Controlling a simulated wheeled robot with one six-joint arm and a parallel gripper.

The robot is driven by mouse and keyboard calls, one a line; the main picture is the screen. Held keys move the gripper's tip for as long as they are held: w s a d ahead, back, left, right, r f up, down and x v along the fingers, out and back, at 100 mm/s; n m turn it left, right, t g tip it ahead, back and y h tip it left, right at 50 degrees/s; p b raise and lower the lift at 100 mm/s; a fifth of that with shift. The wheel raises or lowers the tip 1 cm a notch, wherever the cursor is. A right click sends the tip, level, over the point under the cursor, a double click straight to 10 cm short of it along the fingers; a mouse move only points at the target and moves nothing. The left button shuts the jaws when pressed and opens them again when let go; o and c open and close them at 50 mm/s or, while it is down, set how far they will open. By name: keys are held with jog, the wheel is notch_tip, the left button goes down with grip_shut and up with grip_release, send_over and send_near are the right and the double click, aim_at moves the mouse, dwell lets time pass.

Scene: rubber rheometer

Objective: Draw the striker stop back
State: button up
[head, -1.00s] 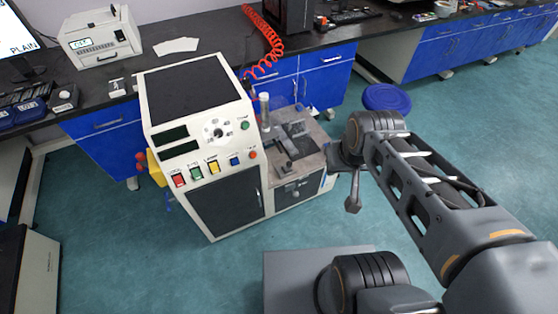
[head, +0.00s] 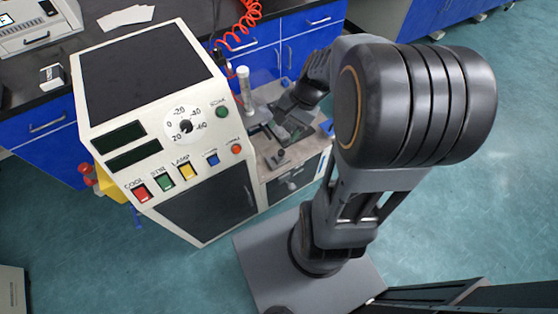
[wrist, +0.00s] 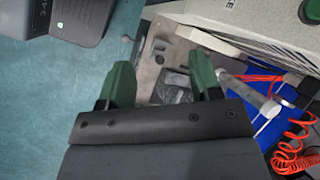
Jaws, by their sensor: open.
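The machine's metal worktop (head: 262,147) carries several small dark fittings. A short dark fitting (head: 279,156) stands near its front, and a clear upright tube (head: 245,88) stands at its back left. I cannot tell for sure which fitting is the striker stop. My gripper (wrist: 163,76) is open, its two green fingers apart and pointing at the worktop. A dark block (wrist: 176,90) shows between and below the fingers, apparently untouched. Small dark fittings (wrist: 161,50) lie beyond the fingertips. In the head view my wrist hides part of the worktop.
The white console (head: 152,140) with dials and coloured buttons stands directly left of the worktop. A coiled red hose (head: 240,25) hangs behind it. Blue cabinets (head: 312,42) stand behind. The floor (head: 470,210) to the right is open.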

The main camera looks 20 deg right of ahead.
jog(key=w+d+f+m+t+y+b, duration=0.2)
jog(key=d+f+m+b, duration=0.2)
jog(key=f, duration=0.5)
jog(key=w+d+f+m+t+y+b, duration=0.1)
jog(key=d+f+m+y+b, duration=0.15)
jog(key=f+m+b, duration=0.4)
jog(key=m+t+y+b, duration=0.1)
jog(key=m+t+b, duration=0.2)
jog(key=m+t, duration=0.2)
send_near(282, 151)
jog(key=b+x, duration=0.4)
jog(key=x, duration=0.5)
jog(key=shift+s+f, duration=0.1)
jog(key=shift+s, duration=0.05)
jog(key=shift+w+a+f, duration=0.2)
jog(key=shift+w+a, duration=0.25)
jog(key=shift+a, duration=0.05)
jog(key=shift+c, duration=0.2)
grip_shut()
